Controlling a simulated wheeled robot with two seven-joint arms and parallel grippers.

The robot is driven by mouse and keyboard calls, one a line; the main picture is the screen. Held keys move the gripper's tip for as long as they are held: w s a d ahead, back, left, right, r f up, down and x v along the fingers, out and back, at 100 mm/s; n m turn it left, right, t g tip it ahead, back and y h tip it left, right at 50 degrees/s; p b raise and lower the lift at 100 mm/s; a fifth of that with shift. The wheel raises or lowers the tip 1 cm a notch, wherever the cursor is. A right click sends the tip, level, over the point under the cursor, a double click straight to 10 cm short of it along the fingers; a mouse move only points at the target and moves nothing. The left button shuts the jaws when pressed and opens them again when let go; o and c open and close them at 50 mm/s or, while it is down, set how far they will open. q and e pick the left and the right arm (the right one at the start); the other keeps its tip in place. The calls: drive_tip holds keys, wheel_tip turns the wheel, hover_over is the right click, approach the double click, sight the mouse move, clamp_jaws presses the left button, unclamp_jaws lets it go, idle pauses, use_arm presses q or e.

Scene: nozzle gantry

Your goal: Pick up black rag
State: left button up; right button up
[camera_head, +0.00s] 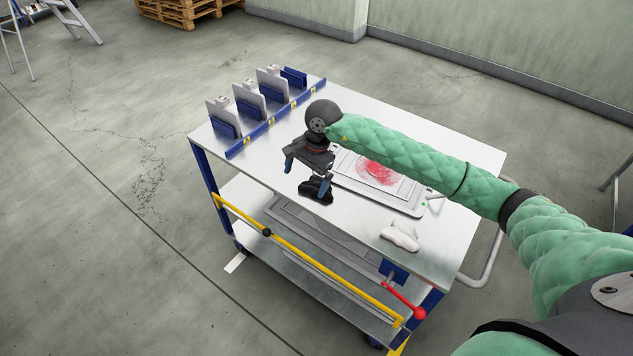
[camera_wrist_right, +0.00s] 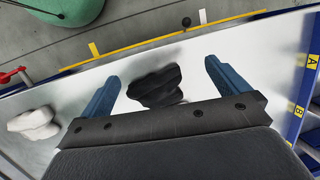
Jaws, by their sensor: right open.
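A crumpled black rag (camera_head: 315,189) lies on the metal top of the trolley (camera_head: 440,161), near its front edge. My right gripper (camera_head: 306,176) is just above the rag, pointing down. In the right wrist view the rag (camera_wrist_right: 156,87) lies between the two blue fingers of the right gripper (camera_wrist_right: 160,88), with a gap on each side. The right gripper is open and empty. My left gripper is not in view.
A crumpled white rag (camera_head: 400,236) lies to the right on the trolley top. A tablet-like panel (camera_head: 376,180) with a red pattern lies behind the gripper. A blue rack (camera_head: 276,123) with upright plates stands at the back left. A yellow bar (camera_head: 300,259) runs along the trolley's front.

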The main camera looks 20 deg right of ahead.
drive_tip(key=w+d+h, duration=0.1)
drive_tip(key=d, duration=0.1)
drive_tip(key=d+r+h, duration=0.1)
drive_tip(key=w+d+h, duration=0.1)
drive_tip(key=d, duration=0.1)
drive_tip(key=shift+w+d+r+n, duration=0.3)
drive_tip(key=shift+d+n, duration=0.05)
drive_tip(key=shift+n, duration=0.05)
drive_tip(key=shift+d+f, duration=0.15)
drive_tip(key=shift+f+p, duration=0.45)
drive_tip(key=shift+f, duration=0.7)
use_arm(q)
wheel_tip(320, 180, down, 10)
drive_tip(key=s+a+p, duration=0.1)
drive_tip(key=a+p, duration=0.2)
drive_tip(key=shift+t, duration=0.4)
use_arm(e)
drive_tip(key=shift+w+f, duration=0.1)
drive_tip(key=shift+f, duration=2.4)
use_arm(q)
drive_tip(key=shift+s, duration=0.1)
use_arm(e)
drive_tip(key=shift+c, duration=0.4)
drive_tip(key=c, duration=0.5)
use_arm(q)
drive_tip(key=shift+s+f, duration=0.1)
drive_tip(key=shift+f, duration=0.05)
use_arm(e)
drive_tip(key=shift+r, duration=0.1)
